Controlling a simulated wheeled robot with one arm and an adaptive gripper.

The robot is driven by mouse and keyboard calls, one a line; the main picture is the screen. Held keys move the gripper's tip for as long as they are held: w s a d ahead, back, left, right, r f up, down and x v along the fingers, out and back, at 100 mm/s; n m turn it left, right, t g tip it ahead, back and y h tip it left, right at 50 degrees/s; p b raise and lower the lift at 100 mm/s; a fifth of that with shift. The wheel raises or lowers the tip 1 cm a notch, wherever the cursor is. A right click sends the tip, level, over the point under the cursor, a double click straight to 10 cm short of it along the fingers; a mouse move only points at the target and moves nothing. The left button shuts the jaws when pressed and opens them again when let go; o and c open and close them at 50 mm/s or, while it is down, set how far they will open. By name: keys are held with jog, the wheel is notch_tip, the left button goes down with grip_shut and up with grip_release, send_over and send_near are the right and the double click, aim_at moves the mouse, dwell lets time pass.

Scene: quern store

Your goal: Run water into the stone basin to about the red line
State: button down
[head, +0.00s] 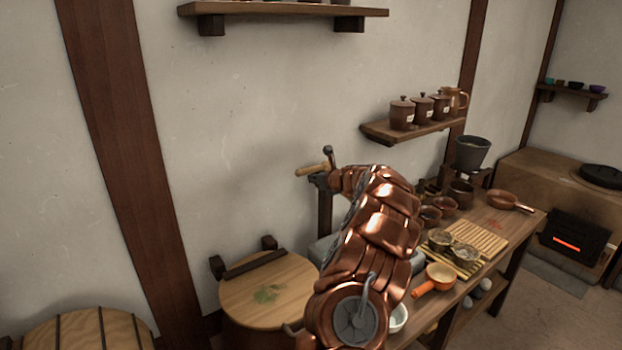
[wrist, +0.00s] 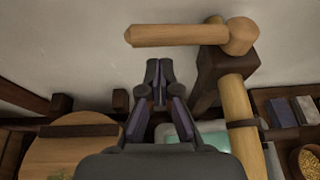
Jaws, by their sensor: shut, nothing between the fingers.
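A wooden tap handle (wrist: 175,34) lies sideways on top of a dark post (wrist: 212,75) in the wrist view; it also shows in the head view (head: 309,170). A bamboo spout (wrist: 240,105) slopes down from the post. The stone basin (head: 323,249) is grey and mostly hidden behind my arm in the head view. In the wrist view, pale greenish parts show below the spout; water level and red line cannot be made out. My gripper (wrist: 158,68) is shut and empty, its tips just below the handle in the picture, apparently apart from it.
A round wooden lid (head: 268,288) with a leaf mark is left of the basin. A wall shelf (head: 412,131) carries brown jars. A stove (head: 575,235) glows at far right.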

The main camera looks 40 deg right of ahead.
jog(key=b+v, duration=0.2)
jog(key=v, duration=0.9)
jog(key=shift+s+d+f, duration=0.15)
jog(key=shift+s+f, duration=0.1)
jog(key=shift+s, duration=0.25)
